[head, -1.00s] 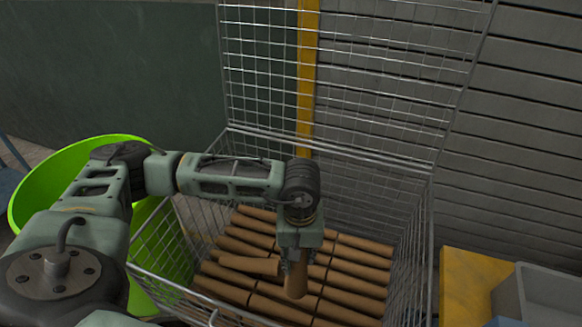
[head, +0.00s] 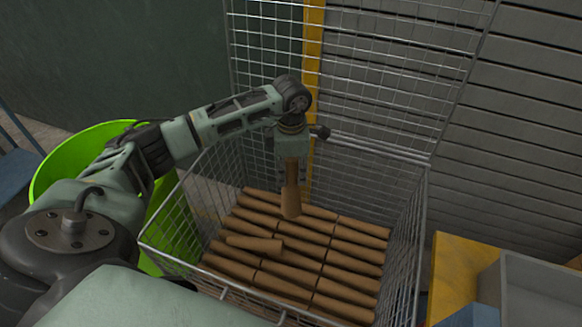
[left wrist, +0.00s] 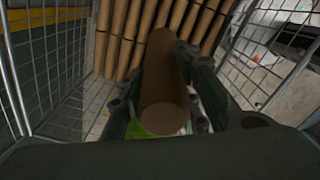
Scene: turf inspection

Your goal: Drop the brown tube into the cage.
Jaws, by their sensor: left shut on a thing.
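My left gripper (head: 291,160) points down over the wire cage (head: 187,222), shut on a brown tube (head: 291,195). The tube hangs upright below the fingers, above the tubes lying in the cage. In the left wrist view the held tube (left wrist: 166,85) sits between the fingers of my left gripper (left wrist: 165,100), its round end towards the camera. Several brown tubes (head: 345,265) lie in rows on the cage floor, and one loose tube (head: 254,244) lies on top of them. My right gripper is not in view.
A bright green bin (head: 75,150) stands left of the cage. The cage's raised mesh panel (head: 385,60) stands at the back, before a grey slatted wall (head: 520,150). A yellow stand (head: 455,270) and a grey box (head: 530,290) are at the right.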

